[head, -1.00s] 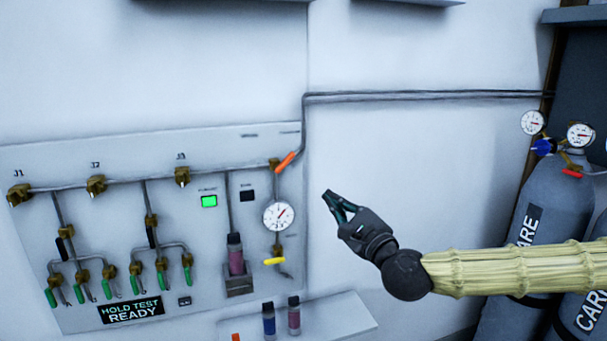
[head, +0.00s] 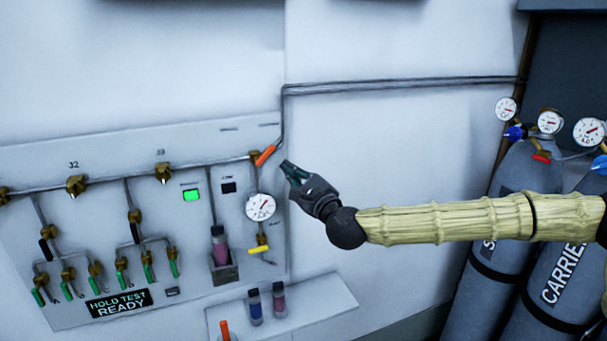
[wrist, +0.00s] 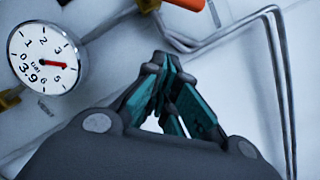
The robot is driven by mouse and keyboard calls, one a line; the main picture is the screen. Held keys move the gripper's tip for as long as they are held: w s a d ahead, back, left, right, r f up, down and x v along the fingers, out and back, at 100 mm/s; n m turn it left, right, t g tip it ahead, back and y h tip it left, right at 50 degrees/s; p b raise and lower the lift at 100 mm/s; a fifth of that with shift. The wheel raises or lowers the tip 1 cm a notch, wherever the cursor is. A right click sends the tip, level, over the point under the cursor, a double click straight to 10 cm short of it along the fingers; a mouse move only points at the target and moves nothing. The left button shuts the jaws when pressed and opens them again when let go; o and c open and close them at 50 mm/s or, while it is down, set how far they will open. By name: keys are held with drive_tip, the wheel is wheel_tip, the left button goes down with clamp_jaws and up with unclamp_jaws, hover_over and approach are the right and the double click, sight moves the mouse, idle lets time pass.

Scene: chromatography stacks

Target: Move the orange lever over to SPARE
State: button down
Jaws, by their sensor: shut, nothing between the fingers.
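The orange lever (head: 265,155) sits on a brass valve (head: 254,157) at the upper right of the wall panel, slanting up to the right. Its lower end also shows at the top of the wrist view (wrist: 187,4). My gripper (head: 287,167) is shut and empty, just right of and slightly below the lever, apart from it. In the wrist view the closed teal fingers (wrist: 164,60) point up toward the lever. I cannot read a SPARE label; small marks above the valve are too faint.
A gauge (head: 261,207) hangs below the valve, with a yellow handle (head: 259,249) under it. Grey pipes (head: 400,86) run along the wall. A shelf (head: 330,297) with vials is below. Gas cylinders (head: 515,190) stand at right. A green light (head: 191,195) is lit on the panel.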

sight(265, 156)
drive_tip(key=shift+s+a+r+p, duration=0.25)
drive_tip(key=shift+a+r+p, duration=0.2)
drive_tip(key=shift+a+r, duration=0.25)
drive_tip(key=shift+s+a+r+p, duration=0.25)
drive_tip(key=shift+a+r+p, duration=0.15)
drive_tip(key=shift+a+r, duration=0.2)
drive_tip(key=shift+d, duration=0.1)
drive_tip(key=shift+r, duration=0.15)
